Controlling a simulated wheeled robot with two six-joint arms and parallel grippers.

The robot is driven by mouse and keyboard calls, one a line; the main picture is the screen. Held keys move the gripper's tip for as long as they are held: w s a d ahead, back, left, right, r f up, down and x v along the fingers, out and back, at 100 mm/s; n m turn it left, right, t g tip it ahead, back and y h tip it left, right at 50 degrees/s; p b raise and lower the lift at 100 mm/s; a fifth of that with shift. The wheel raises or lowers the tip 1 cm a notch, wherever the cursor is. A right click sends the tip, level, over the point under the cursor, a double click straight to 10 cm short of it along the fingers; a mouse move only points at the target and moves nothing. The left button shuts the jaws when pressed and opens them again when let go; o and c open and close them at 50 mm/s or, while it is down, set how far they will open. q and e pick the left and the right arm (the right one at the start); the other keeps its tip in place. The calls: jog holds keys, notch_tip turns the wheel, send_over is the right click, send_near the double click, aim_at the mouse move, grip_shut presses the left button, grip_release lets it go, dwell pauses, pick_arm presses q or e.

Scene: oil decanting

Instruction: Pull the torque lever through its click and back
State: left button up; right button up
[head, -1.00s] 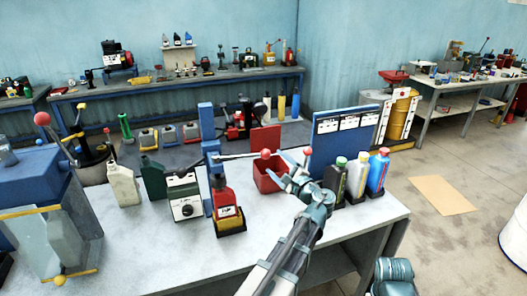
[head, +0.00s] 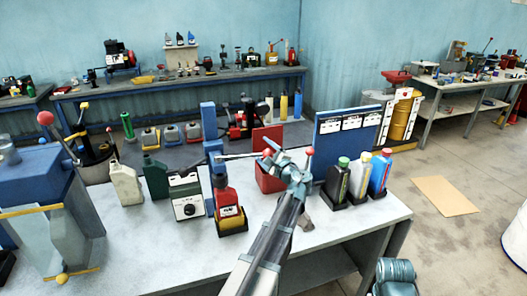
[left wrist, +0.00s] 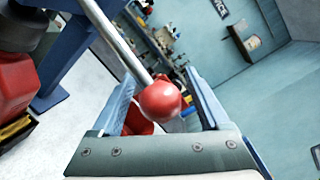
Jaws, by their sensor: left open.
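The torque lever (head: 238,156) is a thin silver bar reaching right from a blue post (head: 209,125), and it ends in a red ball knob (head: 269,152). My left gripper (head: 273,157) is at the knob, open. In the left wrist view the bar (left wrist: 117,38) comes down from the top left. Its knob (left wrist: 160,101) lies between the two spread fingers of my left gripper (left wrist: 159,90), with gaps to both.
A red bin (head: 268,180) stands under the gripper. A second red knob (head: 309,151) is just right of it. Several bottles (head: 357,175) stand before a blue board (head: 345,133). A red-yellow container (head: 229,212) sits below the post.

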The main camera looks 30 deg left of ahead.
pick_arm(q)
grip_shut()
dwell(1.3)
